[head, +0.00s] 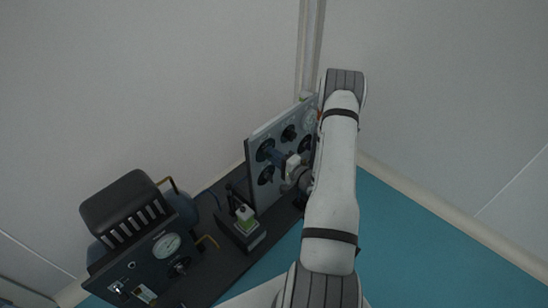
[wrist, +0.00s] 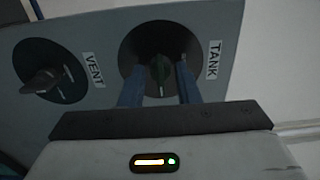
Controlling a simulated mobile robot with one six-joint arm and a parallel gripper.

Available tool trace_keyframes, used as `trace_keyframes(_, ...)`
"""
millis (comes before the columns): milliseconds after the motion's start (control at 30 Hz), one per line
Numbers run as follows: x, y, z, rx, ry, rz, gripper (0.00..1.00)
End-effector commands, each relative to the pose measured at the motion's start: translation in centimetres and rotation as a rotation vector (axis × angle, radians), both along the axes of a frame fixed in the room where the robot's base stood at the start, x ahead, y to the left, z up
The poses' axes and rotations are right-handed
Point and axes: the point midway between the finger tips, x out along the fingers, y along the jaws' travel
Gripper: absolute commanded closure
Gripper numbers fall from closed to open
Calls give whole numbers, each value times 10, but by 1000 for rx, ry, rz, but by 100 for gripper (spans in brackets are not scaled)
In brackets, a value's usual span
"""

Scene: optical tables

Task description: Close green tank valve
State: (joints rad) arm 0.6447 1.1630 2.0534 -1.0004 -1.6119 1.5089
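In the head view my gripper (head: 280,158) is at the face of the grey valve panel (head: 262,200). The green knob is not discernible there.
A black vent knob (wrist: 42,82) is left of the tank dial on the same panel. In the head view, a black machine with a gauge (head: 166,245) and a small device with a green top (head: 244,213) stand left of the panel. Teal floor (head: 400,230) lies to the right.

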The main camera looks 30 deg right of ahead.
Motion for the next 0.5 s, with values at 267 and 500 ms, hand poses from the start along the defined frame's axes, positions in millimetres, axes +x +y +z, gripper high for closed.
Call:
trace_keyframes(267, 0, -1, 0, -1, 0, -1, 79)
trace_keyframes(500, 0, -1, 0, -1, 1, -1, 98)
